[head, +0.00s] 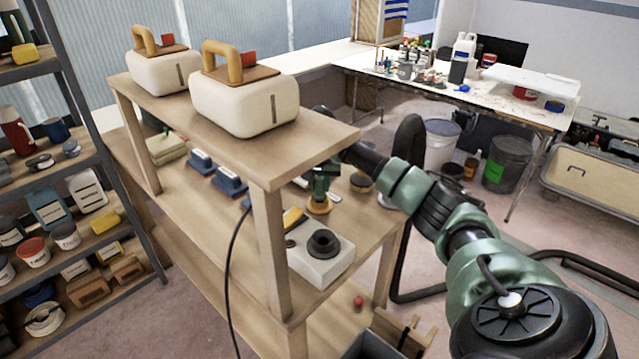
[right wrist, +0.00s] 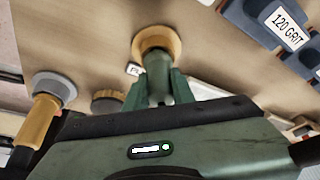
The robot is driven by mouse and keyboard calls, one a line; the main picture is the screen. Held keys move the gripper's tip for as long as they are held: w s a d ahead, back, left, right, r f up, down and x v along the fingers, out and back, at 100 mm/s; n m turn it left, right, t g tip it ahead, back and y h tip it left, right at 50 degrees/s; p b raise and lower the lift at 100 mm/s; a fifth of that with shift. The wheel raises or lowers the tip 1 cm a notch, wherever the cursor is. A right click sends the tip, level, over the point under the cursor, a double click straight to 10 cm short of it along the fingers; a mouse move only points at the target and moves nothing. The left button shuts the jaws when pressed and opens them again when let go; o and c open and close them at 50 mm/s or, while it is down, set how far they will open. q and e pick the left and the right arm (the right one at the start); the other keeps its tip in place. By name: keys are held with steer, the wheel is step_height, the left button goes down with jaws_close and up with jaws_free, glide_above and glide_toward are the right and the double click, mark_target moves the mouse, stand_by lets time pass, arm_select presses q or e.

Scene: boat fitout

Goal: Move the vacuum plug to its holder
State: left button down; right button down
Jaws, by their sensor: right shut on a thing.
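My right gripper (head: 322,182) is over the lower shelf of the wooden bench. In the right wrist view its green fingers (right wrist: 158,95) are shut on a green, upright, post-like piece, which I take for the vacuum plug (right wrist: 157,66). The piece's far end meets a round orange ring (right wrist: 157,36) on the wood; it also shows in the head view as an orange collar (head: 319,206) under the gripper. I cannot tell whether the ring is part of the plug or its holder. A small white label (right wrist: 134,69), partly hidden, lies beside it. My left gripper is not in view.
A white box with a black round port (head: 322,243) stands near the shelf's front edge. Blue grit blocks (head: 229,183) lie left of the gripper. An orange piece with a grey collar (right wrist: 45,105) stands close by. A bench post (head: 268,250) and hanging black cable (head: 229,270) are in front.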

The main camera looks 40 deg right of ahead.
steer(key=c, duration=1.1)
jaws_free()
steer(key=shift+r, duration=0.1)
